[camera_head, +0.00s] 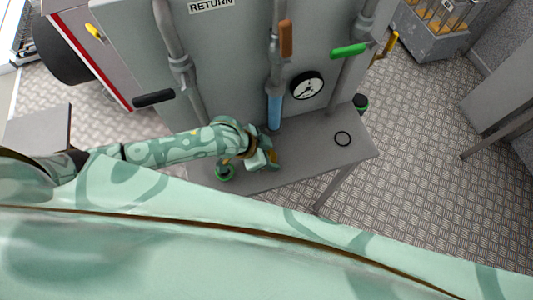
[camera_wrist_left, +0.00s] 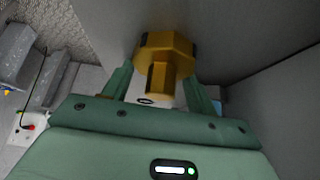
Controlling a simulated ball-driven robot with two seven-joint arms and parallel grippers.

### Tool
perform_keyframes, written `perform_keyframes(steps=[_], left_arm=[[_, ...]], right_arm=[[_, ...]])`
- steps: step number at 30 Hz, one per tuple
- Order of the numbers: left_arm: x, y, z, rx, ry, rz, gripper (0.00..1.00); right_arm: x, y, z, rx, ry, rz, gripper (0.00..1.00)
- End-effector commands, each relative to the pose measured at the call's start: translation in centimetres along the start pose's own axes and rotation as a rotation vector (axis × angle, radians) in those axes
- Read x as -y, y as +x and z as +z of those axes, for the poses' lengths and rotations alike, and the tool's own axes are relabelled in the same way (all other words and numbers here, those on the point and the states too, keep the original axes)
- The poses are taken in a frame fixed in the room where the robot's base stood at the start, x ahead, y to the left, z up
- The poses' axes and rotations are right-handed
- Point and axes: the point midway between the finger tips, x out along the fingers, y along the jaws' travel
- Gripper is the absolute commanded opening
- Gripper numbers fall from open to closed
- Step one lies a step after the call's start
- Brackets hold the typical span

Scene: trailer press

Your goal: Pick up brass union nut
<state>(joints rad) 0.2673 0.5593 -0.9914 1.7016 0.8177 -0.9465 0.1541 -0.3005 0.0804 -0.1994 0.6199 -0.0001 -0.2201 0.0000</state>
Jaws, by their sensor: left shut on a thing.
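The brass union nut (camera_wrist_left: 166,52) shows in the left wrist view as a golden, faceted piece with a narrower neck toward me. It sits between the two green fingers of my left gripper (camera_wrist_left: 158,88), which is shut on it. In the head view my left gripper (camera_head: 264,158) is over the left part of the grey bench (camera_head: 310,158). My wrist and fingers largely hide the nut there. I cannot tell whether the nut touches the bench. My right gripper is not in view.
A green-rimmed round item (camera_head: 224,173) is close to my left wrist. Behind stands a grey panel with pipes, a blue pipe section (camera_head: 274,112), a gauge (camera_head: 307,85), and orange (camera_head: 286,38), green (camera_head: 348,51) and black (camera_head: 153,98) levers.

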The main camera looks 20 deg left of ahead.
Motion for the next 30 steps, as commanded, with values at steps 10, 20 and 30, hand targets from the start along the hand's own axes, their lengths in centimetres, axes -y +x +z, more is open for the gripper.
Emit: perform_keyframes(steps=[10, 20, 30], left_arm=[[0.0, -2.4, -1.7, -0.004, 0.001, 0.000, 0.29], [-3.4, -11.7, -0.4, 0.003, 0.001, 0.003, 0.29], [-6.6, -16.8, 2.8, 0.002, 0.000, 0.001, 0.29]], right_arm=[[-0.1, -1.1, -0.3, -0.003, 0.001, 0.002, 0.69], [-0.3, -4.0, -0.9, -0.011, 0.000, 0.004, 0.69], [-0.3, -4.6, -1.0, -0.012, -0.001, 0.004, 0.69]])
